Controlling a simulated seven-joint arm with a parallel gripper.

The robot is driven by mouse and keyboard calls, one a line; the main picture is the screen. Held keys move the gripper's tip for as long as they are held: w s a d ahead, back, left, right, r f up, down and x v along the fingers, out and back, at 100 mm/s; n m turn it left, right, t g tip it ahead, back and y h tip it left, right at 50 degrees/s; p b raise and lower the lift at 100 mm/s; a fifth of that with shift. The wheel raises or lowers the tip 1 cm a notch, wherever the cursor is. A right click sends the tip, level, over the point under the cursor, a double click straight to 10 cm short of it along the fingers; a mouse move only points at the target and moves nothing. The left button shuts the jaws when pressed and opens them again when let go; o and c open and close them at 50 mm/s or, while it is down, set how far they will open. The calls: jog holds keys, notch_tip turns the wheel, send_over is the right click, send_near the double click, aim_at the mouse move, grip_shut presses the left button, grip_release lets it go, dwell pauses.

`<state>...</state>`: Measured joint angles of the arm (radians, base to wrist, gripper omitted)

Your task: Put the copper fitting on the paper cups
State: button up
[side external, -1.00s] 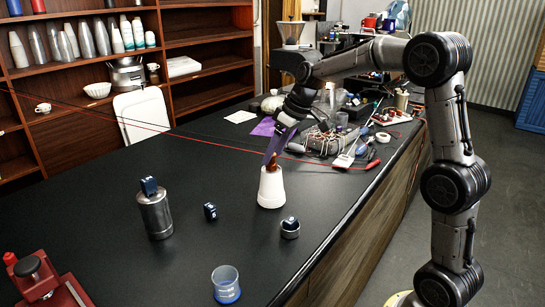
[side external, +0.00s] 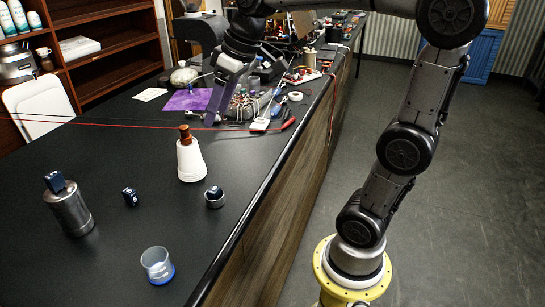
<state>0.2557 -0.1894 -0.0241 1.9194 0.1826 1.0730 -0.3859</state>
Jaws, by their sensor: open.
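The paper cups (side external: 191,162) stand as a white upside-down stack on the black counter (side external: 110,140), left of the picture's middle. The copper fitting (side external: 185,135), reddish brown, rests upright on top of the stack. My gripper (side external: 212,120) is open and empty, pointing down to the upper right of the stack and apart from the fitting. The bottom of the fitting and how it sits on the stack are too small to make out.
A metal canister (side external: 70,208) bears a dark blue block. Another dark block (side external: 131,197), a small round tin (side external: 214,198) and a clear blue-based cup (side external: 157,265) stand nearby. A purple sheet (side external: 188,99) and tool clutter (side external: 262,105) lie behind. Thin red and black lines cross the view.

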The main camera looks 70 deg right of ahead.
jog(key=s+a+f, duration=0.2)
jog(key=s+f, duration=0.2)
jog(key=s, duration=0.4)
jog(key=s+a+f+t, duration=0.1)
jog(key=s+f, duration=0.3)
jog(key=s, duration=0.4)
jog(key=shift+a+f+m+h, duration=0.15)
jog(key=shift+a+m+h, duration=0.25)
jog(key=shift+a, duration=0.5)
